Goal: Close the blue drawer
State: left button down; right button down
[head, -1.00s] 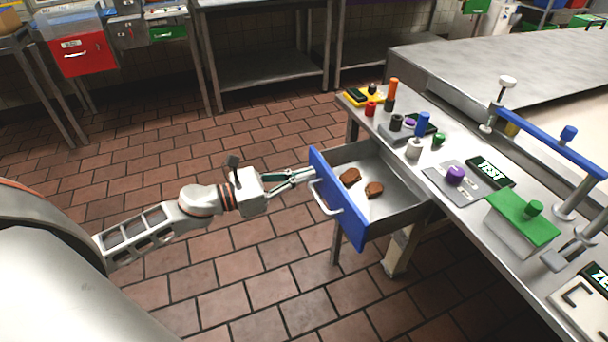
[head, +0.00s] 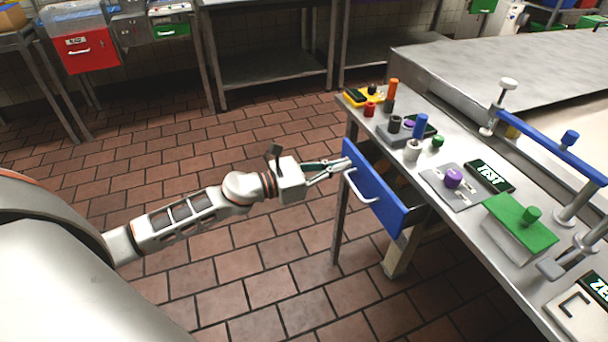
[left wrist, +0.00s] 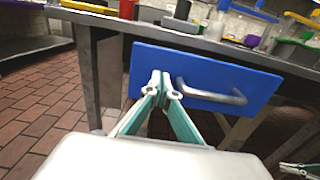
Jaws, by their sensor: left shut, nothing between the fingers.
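The blue drawer (head: 375,192) is under the steel table, its front near the table's edge. In the left wrist view the shut fingertips (left wrist: 161,88) are against or just before the blue front (left wrist: 230,75), left of the handle (left wrist: 212,95). My right gripper shows in part at the lower right edge of the left wrist view (left wrist: 300,168).
The steel table (head: 470,215) above the drawer carries knobs, a green-topped block (head: 520,225), a purple knob (head: 453,178) and a blue bar (head: 550,140). A table leg (head: 338,215) stands beside the drawer. The tiled floor (head: 250,260) in front is clear.

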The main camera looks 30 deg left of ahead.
pick_arm(q)
jog(key=x, duration=0.6)
jog(key=shift+w+d, duration=0.15)
jog(key=shift+r, duration=0.1)
pick_arm(e)
jog(key=shift+s+a, duration=0.15)
